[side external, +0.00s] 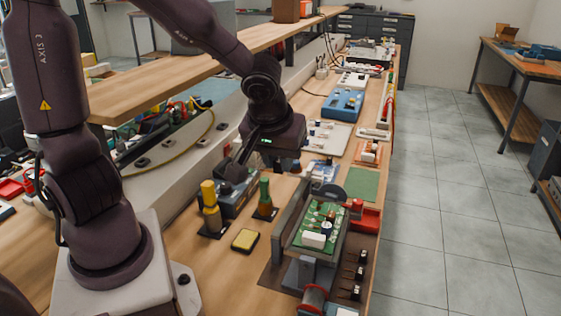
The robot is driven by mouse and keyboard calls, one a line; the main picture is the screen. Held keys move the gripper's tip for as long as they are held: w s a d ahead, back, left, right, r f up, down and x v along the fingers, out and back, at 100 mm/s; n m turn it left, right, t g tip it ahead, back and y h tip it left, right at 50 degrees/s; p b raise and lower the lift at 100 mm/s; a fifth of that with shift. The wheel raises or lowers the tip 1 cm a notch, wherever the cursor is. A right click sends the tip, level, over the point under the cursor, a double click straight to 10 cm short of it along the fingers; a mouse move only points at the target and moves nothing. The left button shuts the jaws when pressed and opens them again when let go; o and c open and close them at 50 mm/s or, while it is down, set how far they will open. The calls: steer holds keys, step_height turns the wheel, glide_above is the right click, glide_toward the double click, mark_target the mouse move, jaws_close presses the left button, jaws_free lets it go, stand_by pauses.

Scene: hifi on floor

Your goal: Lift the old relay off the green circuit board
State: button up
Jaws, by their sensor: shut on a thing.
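The green circuit board (321,222) is held tilted in a grey frame at the front right of the bench. A white block (313,240), which looks like the relay, sits on its near end, with small dark and reddish parts farther up the board. My gripper (236,171) is to the left of and beyond the board, apart from it. Its fingers point down and left and are shut on a small dark object just above a blue-grey unit. The arm and fingers partly hide this object, and I cannot tell what it is.
A yellow-topped bottle (210,207), a green-handled tool in a stand (265,197) and a yellow pad (245,240) stand left of the board. A red tray (367,219) is to its right. A green mat (362,184) lies beyond. A spool (315,298) is in front.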

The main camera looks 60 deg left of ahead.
steer(key=shift+r, duration=1.7)
